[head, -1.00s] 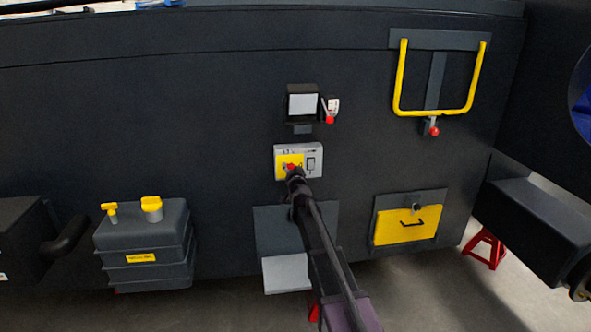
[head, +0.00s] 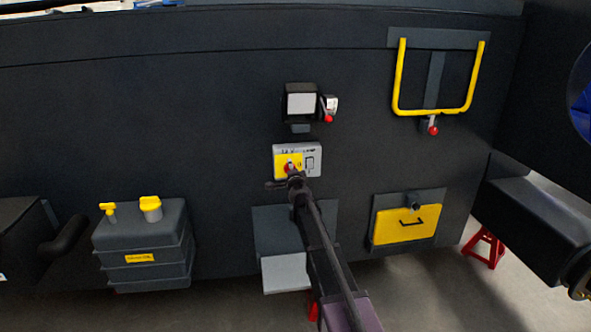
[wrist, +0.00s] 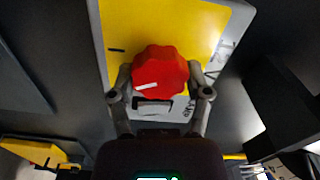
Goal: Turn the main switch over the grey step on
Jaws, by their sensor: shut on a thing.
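The main switch is a red lobed knob (head: 287,168) on a yellow field of a light grey plate (head: 312,161), above the grey step (head: 284,273). In the wrist view the red knob (wrist: 160,72) fills the space between my fingers, its white mark pointing left and slightly down. My gripper (wrist: 161,84) is shut on the knob, one finger at each side. In the head view my gripper (head: 291,182) is at the plate's lower left and partly covers the knob. Plate lettering is too small to read.
A square-faced box (head: 301,104) and a red-tipped lever (head: 328,117) are just above the plate. A yellow handle (head: 399,75) is upper right, a yellow panel (head: 405,226) lower right. A dark tank (head: 145,250) with yellow caps is left. Bare wall lies between.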

